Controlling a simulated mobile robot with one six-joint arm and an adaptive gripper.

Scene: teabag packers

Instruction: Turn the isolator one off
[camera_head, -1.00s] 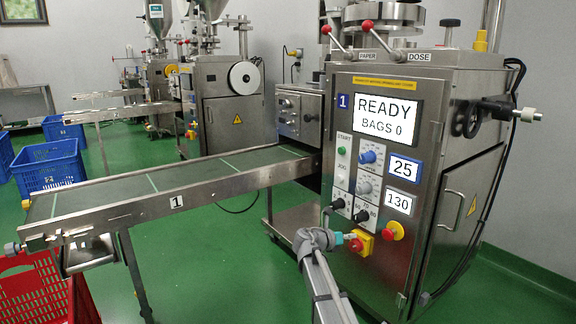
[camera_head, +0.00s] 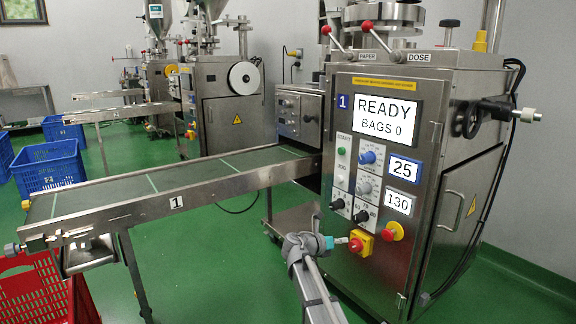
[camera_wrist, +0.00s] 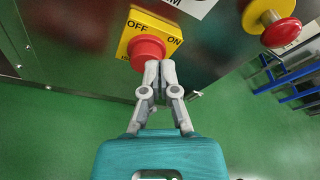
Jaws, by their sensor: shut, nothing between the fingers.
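The isolator of machine 1 is a red knob (camera_head: 355,245) on a yellow plate (camera_head: 367,237), low on the front panel. In the wrist view the red knob (camera_wrist: 146,47) sits on the yellow plate (camera_wrist: 134,28), which reads OFF at its left and ON at its right. Which way the knob points is not clear. My gripper (camera_head: 343,240) is shut and empty, just left of the knob in the head view. In the wrist view my gripper's fingertips (camera_wrist: 160,66) are close in front of the knob's lower right edge; I cannot tell whether they touch.
A red mushroom button on a yellow base (camera_head: 393,231) sits right of the isolator. Black knobs (camera_head: 361,216) are above it. The display (camera_head: 386,123) reads READY, BAGS 0. The conveyor (camera_head: 150,185) runs left, beside a red crate (camera_head: 35,290). Green floor lies open in front.

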